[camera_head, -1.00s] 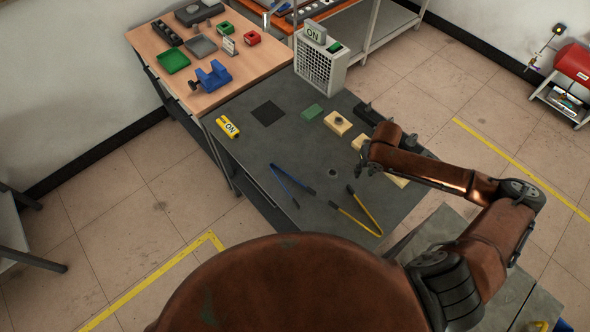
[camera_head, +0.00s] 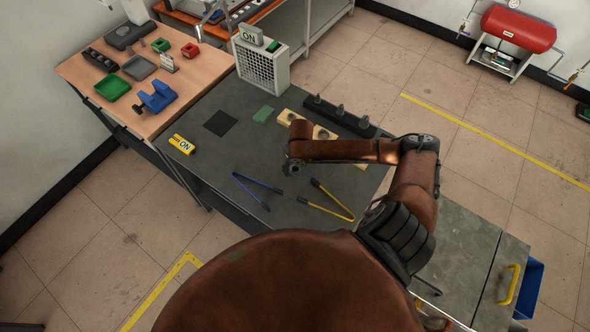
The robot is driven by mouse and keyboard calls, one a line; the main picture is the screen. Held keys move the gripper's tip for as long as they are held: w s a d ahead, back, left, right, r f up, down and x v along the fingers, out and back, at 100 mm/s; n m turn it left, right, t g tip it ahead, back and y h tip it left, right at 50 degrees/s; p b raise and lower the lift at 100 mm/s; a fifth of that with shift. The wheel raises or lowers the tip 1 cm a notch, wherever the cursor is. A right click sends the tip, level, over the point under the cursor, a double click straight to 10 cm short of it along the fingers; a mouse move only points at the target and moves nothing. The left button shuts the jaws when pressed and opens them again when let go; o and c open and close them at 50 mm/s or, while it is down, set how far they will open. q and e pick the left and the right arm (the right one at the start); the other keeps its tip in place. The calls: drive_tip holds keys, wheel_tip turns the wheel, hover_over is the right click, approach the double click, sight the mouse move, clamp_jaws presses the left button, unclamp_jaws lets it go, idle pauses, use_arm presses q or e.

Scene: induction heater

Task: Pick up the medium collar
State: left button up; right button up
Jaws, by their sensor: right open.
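Pale wooden blocks stand in a row on the dark grey table (camera_head: 215,97). The far block (camera_head: 284,115) and the middle block (camera_head: 326,132) each bear a small grey round piece, and part of another block (camera_head: 360,165) shows behind my right arm. I cannot tell which piece is the medium collar. My right gripper (camera_head: 291,168) is open, small in the picture, above the table in front of the blocks. It looks empty. My left gripper is not in view.
Blue-handled tongs (camera_head: 258,183) and yellow-handled tongs (camera_head: 333,200) lie near the table's front. A black bar with upright pegs (camera_head: 350,118) stands behind the blocks.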

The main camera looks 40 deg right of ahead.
drive_tip(key=shift+f, duration=0.45)
drive_tip(key=shift+c, duration=0.2)
drive_tip(key=shift+r, duration=0.1)
drive_tip(key=c, duration=1.3)
